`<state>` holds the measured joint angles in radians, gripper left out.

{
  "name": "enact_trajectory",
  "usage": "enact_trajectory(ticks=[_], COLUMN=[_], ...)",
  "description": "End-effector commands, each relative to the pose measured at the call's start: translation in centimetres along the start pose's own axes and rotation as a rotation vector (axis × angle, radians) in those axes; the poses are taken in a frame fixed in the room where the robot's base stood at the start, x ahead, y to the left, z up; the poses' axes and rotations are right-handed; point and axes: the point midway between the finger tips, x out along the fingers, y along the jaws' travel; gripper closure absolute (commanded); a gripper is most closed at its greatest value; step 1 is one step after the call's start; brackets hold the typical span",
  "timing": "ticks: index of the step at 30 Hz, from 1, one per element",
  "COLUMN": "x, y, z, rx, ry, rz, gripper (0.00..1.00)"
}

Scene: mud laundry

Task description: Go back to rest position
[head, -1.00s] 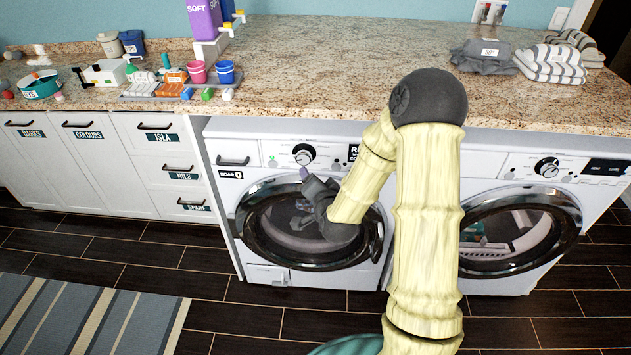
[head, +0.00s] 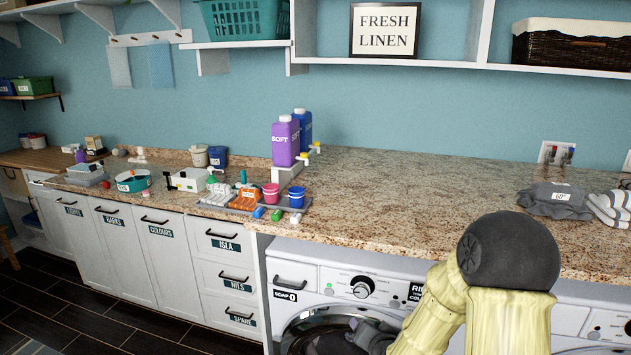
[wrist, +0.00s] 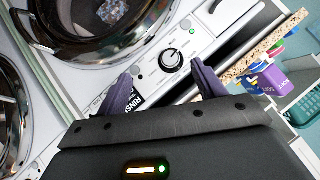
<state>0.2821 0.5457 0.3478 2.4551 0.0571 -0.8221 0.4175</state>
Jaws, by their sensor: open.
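My gripper (wrist: 160,88) is open in the wrist view, its two dark purple fingers apart with nothing between them. It is in front of the left washing machine, whose panel and dial (wrist: 171,60) show beyond the fingers. In the head view, my arm bends down in front of this left washing machine (head: 319,277), and the gripper is mostly hidden at the bottom edge.
The granite counter (head: 400,190) runs above the machines. A second washing machine (head: 606,326) is at right. Shelves hang above.

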Motion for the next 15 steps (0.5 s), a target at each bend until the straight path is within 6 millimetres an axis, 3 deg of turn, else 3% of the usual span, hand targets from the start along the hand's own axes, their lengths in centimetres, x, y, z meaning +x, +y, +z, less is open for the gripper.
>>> enact_trajectory(ticks=[8, 15], x=[-6.2, -13.2], y=[0.8, 2.2], z=[1.7, 3.2], rx=[-0.267, -0.437], ry=[-0.261, -0.496], rz=[0.140, 0.239], gripper=[0.31, 0.31])
